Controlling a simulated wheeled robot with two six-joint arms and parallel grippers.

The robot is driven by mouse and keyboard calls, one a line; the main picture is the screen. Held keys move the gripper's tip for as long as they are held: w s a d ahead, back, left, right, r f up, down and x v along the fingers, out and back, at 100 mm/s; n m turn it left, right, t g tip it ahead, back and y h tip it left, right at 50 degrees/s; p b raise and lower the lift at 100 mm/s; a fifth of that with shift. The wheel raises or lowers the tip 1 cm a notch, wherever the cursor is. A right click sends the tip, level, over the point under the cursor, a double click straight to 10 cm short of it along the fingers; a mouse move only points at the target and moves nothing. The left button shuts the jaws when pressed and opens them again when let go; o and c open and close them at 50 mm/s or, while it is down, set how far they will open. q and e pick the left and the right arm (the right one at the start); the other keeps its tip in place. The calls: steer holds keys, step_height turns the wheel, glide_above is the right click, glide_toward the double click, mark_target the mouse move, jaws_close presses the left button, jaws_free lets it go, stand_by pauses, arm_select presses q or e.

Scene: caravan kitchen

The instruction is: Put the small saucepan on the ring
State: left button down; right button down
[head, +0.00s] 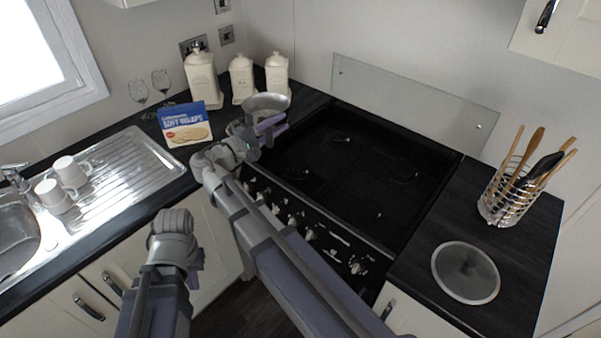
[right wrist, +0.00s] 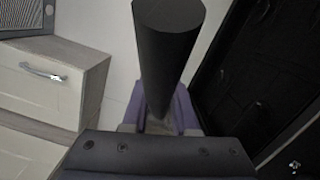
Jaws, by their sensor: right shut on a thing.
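The small grey saucepan (head: 267,104) is in the head view, at the back left of the hob, in front of the cream canisters. My right gripper (head: 268,128) is shut on its handle. In the right wrist view the dark round handle (right wrist: 168,45) stands between the purple fingers of the right gripper (right wrist: 158,118). The pan's underside is partly hidden, so I cannot tell whether it touches anything. The black hob (head: 345,175) is to the right of the pan; its rings are hard to make out. My left gripper (head: 180,240) is low in front of the counter, its fingertips mostly hidden.
A glass splashback (head: 415,97) backs the hob. A round lid (head: 465,272) and a utensil holder (head: 505,203) are on the right counter. The hob top looks clear.

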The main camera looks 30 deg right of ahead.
steer(key=s+d+f+m+g+b, duration=0.1)
steer(key=d+f+b, duration=0.6)
steer(key=d+f, duration=0.2)
steer(key=shift+b, duration=0.3)
step_height(320, 180, down, 6)
steer(key=b, duration=0.6)
steer(key=shift+f, duration=0.25)
step_height(320, 180, down, 4)
steer(key=b, duration=0.4)
steer(key=shift+r, duration=0.25)
steer(key=shift+f, duration=0.1)
